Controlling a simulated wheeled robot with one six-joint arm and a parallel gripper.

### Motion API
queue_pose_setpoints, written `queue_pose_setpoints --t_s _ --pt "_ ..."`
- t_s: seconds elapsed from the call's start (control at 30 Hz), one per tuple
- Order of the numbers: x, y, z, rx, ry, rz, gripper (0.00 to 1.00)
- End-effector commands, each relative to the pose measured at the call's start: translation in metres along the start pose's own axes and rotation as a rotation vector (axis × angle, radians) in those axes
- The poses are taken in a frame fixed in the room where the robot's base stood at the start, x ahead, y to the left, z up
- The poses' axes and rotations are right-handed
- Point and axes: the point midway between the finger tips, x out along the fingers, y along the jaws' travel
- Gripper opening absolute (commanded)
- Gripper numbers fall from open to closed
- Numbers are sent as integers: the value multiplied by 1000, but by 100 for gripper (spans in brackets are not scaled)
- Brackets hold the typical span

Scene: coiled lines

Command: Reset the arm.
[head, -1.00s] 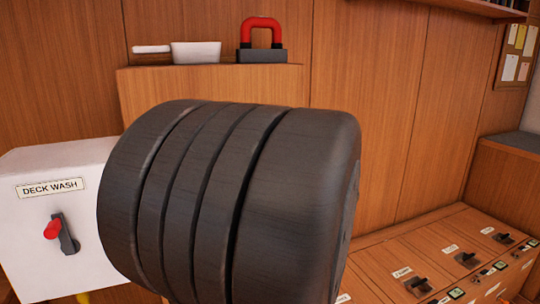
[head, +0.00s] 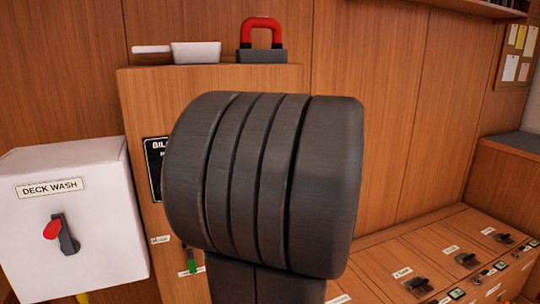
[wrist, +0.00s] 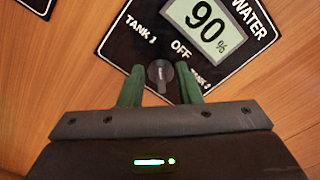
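My gripper (wrist: 160,88) shows in the wrist view with its two green fingers apart and nothing between them that it grips. A dark selector knob (wrist: 160,76) on a black panel (wrist: 122,42) shows between the fingertips, with gaps on both sides. Whether the fingertips reach around it or stop short of the panel I cannot tell. The panel has a display reading 90% and labels "TANK 1", "OFF" and "TANK 2". In the head view my large dark arm link fills the middle and my gripper cannot be made out.
A white deck wash box (head: 70,225) with a red-tipped lever (head: 60,234) stands left of my arm. A wooden cabinet (head: 145,95) behind carries a white pan (head: 195,52) and a red-handled block (head: 262,56). A switch console (head: 440,258) lies at lower right.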

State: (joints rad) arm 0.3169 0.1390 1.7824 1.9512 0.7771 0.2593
Motion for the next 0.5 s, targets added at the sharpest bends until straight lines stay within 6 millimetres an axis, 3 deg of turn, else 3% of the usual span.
queue_pose_setpoints --t_s 0.5 --pt "-88 -2 0 -2 2 -4 31"
